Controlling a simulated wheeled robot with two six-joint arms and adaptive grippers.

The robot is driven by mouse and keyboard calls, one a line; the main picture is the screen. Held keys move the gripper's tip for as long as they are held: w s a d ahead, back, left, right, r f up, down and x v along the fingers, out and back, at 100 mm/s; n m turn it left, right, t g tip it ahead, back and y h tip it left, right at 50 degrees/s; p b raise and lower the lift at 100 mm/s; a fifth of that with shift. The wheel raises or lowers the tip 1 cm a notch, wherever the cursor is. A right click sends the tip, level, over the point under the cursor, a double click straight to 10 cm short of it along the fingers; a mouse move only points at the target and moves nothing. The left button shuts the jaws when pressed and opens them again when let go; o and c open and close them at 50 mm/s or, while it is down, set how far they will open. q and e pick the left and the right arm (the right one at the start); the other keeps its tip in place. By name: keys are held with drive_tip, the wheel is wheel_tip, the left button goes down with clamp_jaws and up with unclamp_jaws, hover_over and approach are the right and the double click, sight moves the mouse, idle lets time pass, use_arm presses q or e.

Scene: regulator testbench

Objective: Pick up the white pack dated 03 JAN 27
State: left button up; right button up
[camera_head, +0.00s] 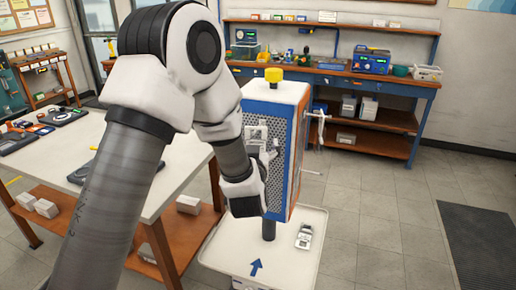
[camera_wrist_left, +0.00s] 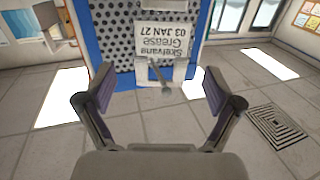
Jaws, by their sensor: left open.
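The white pack (camera_wrist_left: 162,42) hangs at the perforated panel (camera_wrist_left: 120,68) with blue edging; its label reads upside down "Skelvang Grease 03 JAN 27". My right gripper is not seen.
The panel stand (camera_head: 292,150), with a yellow knob (camera_head: 273,75) on top, rises from a white base tray (camera_head: 222,250). A small pale item (camera_head: 304,236) lies on that tray. A white-topped table (camera_head: 100,128) is at left; a blue workbench (camera_head: 340,79) is behind.

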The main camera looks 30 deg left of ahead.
sight(256, 139)
use_arm(q)
drive_tip(key=p+x, duration=0.1)
drive_tip(key=x, duration=0.2)
drive_tip(key=shift+w+a, duration=0.25)
drive_tip(key=shift+s+d+r, duration=0.1)
drive_tip(key=shift+s, duration=0.05)
drive_tip(key=c, duration=1.3)
drive_tip(key=shift+o, duration=0.2)
